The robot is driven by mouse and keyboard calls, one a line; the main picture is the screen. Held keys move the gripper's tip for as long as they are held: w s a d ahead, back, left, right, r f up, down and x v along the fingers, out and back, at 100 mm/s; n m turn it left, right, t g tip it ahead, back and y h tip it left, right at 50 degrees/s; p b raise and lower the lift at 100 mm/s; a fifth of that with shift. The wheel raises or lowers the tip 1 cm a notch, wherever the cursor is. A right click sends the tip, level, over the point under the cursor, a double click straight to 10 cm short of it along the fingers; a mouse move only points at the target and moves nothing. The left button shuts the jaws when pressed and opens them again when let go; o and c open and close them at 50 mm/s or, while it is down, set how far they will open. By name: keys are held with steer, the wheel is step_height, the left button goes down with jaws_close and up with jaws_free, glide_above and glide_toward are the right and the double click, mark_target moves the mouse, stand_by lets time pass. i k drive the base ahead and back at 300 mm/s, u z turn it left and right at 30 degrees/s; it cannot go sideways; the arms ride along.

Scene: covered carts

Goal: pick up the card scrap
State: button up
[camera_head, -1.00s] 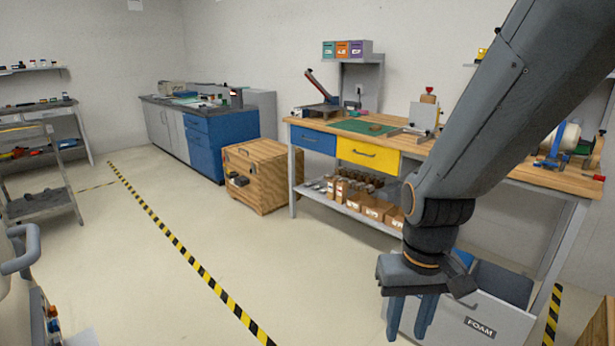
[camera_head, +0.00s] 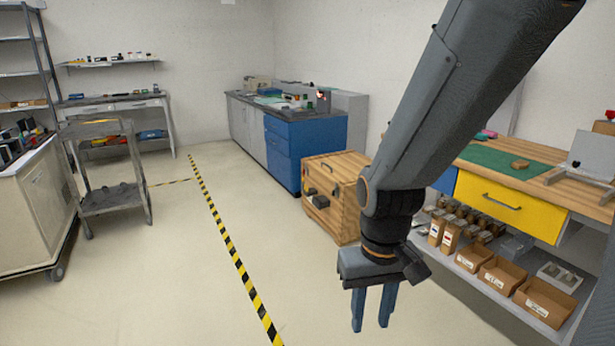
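I cannot make out a card scrap for certain in this view. A small brown piece (camera_head: 521,164) lies on the green mat (camera_head: 490,160) of the workbench at the right; it is too small to tell what it is. My gripper (camera_head: 373,308) hangs pointing down in front of the workbench, over the floor in the picture. Its two blue fingers are apart with nothing between them. My arm hides part of the bench's left end.
The workbench has a yellow drawer (camera_head: 508,208) and a lower shelf with cardboard boxes (camera_head: 545,301). A wooden crate (camera_head: 336,196) stands left of it. A grey cart (camera_head: 108,186) and a cream cabinet (camera_head: 38,215) stand left. The floor around the striped tape (camera_head: 228,240) is clear.

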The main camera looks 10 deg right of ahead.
mark_target(519, 164)
steer(key=z, duration=0.05)
steer(key=i, duration=1.6)
steer(key=z, duration=0.8)
steer(key=i, duration=0.85)
steer(key=z, duration=1.55)
steer(key=i, duration=0.75)
steer(key=z, duration=0.55)
